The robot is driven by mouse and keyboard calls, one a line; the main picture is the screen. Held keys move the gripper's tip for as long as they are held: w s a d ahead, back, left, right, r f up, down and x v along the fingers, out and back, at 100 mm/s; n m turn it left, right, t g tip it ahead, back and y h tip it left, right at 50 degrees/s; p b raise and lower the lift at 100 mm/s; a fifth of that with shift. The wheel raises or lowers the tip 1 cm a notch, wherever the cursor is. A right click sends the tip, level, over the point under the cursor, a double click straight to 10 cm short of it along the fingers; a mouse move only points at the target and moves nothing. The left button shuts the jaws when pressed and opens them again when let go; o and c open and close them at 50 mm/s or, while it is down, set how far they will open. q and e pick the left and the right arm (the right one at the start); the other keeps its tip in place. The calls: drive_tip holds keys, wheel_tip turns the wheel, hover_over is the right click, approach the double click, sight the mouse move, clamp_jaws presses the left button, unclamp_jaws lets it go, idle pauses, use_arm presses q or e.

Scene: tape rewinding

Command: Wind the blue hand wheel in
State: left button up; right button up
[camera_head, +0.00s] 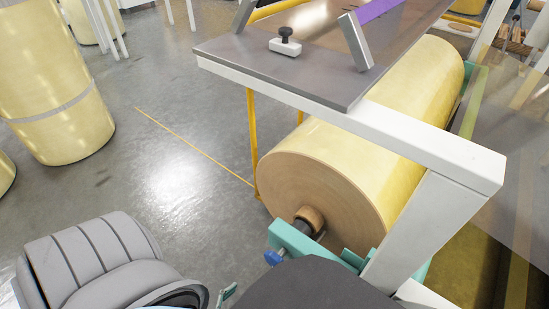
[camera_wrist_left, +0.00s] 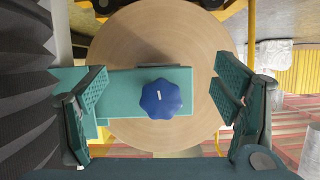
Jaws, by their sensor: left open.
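The blue hand wheel (camera_head: 272,257) is on the end of a teal bracket (camera_head: 300,240) in front of the large yellow tape roll (camera_head: 410,105). In the left wrist view the wheel (camera_wrist_left: 161,98) shows face-on, with a small white mark at its middle. My left gripper (camera_wrist_left: 163,85) is open, one finger on each side of the wheel in that view, with gaps on both sides. In the head view a teal finger of it shows low and left of the wheel, apart from it. My right gripper is not in view.
A white frame (camera_head: 430,150) with a grey tabletop (camera_head: 240,60) stands over the roll. A black-knobbed fitting (camera_head: 286,42) sits on the top. More yellow rolls (camera_head: 55,85) stand at the left. The floor (camera_head: 170,180) between is clear.

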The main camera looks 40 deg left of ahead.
sight(272, 266)
use_arm(q)
drive_tip(key=w+r+t, duration=0.1)
drive_tip(key=w, duration=0.2)
drive_tip(key=w+r+t+b, duration=0.1)
drive_tip(key=w+r+t, duration=0.1)
drive_tip(key=w, duration=0.1)
drive_tip(key=w+r+t, duration=0.1)
drive_tip(key=w, duration=0.2)
drive_tip(key=shift+w+d+r+b, duration=0.15)
drive_tip(key=shift+r+b, duration=0.1)
drive_tip(key=shift+b, duration=0.15)
drive_tip(key=w, duration=0.5)
drive_tip(key=c, duration=1.1)
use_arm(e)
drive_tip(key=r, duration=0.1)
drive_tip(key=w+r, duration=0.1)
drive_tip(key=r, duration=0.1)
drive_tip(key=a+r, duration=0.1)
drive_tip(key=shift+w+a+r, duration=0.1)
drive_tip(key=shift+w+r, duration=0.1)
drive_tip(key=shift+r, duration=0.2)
